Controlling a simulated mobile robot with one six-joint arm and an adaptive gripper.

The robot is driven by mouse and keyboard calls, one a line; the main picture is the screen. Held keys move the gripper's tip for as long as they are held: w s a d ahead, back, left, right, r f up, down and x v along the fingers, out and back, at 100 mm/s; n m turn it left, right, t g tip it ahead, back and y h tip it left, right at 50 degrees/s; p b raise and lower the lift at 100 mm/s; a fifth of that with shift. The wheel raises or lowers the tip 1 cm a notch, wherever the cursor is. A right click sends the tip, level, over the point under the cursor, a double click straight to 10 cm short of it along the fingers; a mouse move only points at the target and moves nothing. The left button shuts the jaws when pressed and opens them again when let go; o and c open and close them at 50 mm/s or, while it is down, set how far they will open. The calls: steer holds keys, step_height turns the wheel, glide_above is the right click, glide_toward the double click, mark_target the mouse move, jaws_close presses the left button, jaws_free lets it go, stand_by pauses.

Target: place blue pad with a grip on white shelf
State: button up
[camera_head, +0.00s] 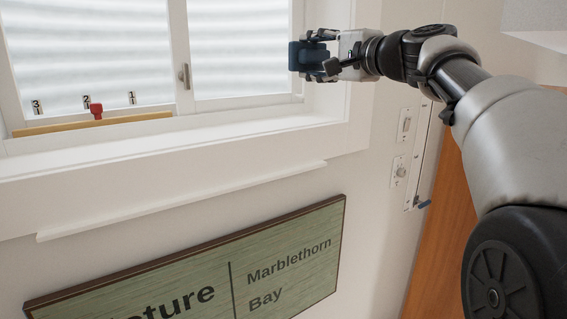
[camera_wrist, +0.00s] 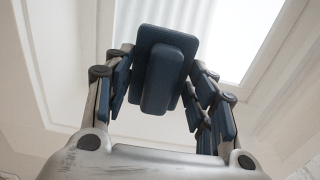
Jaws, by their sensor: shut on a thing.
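The dark blue pad with a grip (camera_head: 295,56) is held in front of the window's right side in the head view. My gripper (camera_head: 318,54) is shut on it, and its arm reaches in from the right. In the wrist view the flat pad (camera_wrist: 181,45) faces me, with its blocky grip (camera_wrist: 158,85) between my fingers. A narrow white shelf (camera_head: 185,199) runs along the wall below the window sill. It looks bare along its visible length, and the pad is above and apart from it, near its right end.
A green sign (camera_head: 190,268) hangs just below the shelf. On the sill, a wooden strip (camera_head: 62,129) with a red slider (camera_head: 97,111) stands by numbered marks. Right of the window are a switch (camera_head: 405,124) and a dial (camera_head: 400,171). A white box-like edge (camera_head: 535,16) juts in at top right.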

steer(key=s+d+f+n+g+y, duration=0.15)
steer(key=s+f, duration=0.45)
steer(key=f, duration=1.4)
steer(key=s+d+f+n+g+y, duration=0.2)
steer(key=s+f, duration=0.5)
steer(key=f, duration=1.3)
steer(key=s+d+f+g+y, duration=0.1)
steer(key=s+d+f, duration=0.4)
steer(key=f, duration=1.5)
step_height(320, 180, down, 23)
steer(key=s+a+b, duration=0.1)
steer(key=b, duration=2.2)
steer(key=shift+s+f, duration=0.15)
steer(key=shift+f, duration=0.05)
steer(key=shift+a+n, duration=0.1)
steer(key=shift+n, duration=0.25)
